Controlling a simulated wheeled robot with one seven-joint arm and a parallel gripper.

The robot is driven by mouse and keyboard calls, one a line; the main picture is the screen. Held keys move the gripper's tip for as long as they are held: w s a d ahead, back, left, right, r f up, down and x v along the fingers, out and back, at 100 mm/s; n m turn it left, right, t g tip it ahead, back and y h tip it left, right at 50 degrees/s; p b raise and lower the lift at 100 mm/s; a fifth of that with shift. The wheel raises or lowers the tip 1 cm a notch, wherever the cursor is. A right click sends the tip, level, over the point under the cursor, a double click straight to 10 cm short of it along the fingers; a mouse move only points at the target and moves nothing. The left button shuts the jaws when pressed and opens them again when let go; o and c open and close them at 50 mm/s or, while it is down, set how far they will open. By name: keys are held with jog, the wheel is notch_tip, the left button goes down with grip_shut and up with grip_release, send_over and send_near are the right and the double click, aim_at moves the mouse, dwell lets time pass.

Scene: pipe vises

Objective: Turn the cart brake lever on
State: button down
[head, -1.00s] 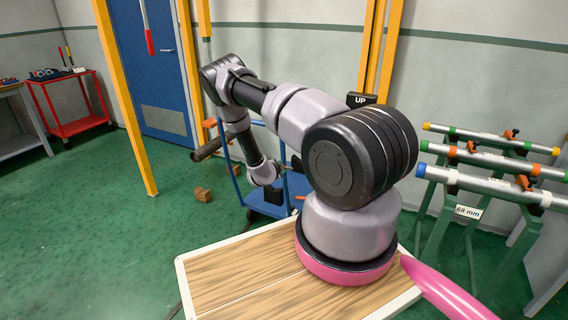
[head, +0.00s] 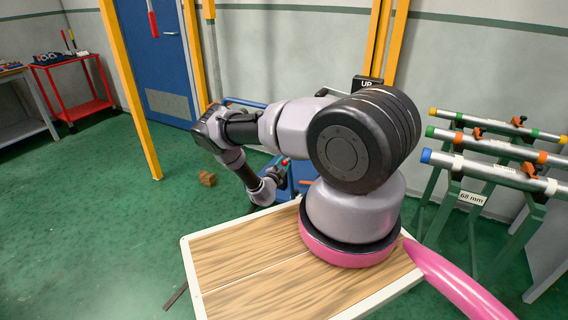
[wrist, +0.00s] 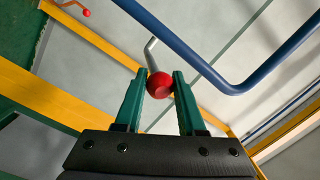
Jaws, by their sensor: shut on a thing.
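The cart brake lever is a bent grey rod with a red ball knob (wrist: 159,85), seen in the wrist view. My gripper (wrist: 158,90) has its two green fingers on either side of this knob and is shut on it. In the head view the red knob (head: 284,162) is a small spot beside my gripper (head: 283,174). The blue cart (head: 303,172) is mostly hidden behind my arm. Its blue tube handle (wrist: 228,88) crosses the upper right of the wrist view, apart from the fingers.
A wooden block (head: 207,179) lies on the green floor left of the cart. Yellow posts (head: 131,90) stand before the blue door (head: 160,70). Pipes on green stands (head: 492,146) are at right. A red trolley (head: 77,92) is far left.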

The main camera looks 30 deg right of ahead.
jog(key=c, duration=0.5)
grip_release()
jog(key=shift+f, duration=0.15)
jog(key=v, duration=1)
jog(key=shift+s+a, duration=0.25)
jog(key=shift+a, duration=0.05)
jog(key=shift+w, duration=0.1)
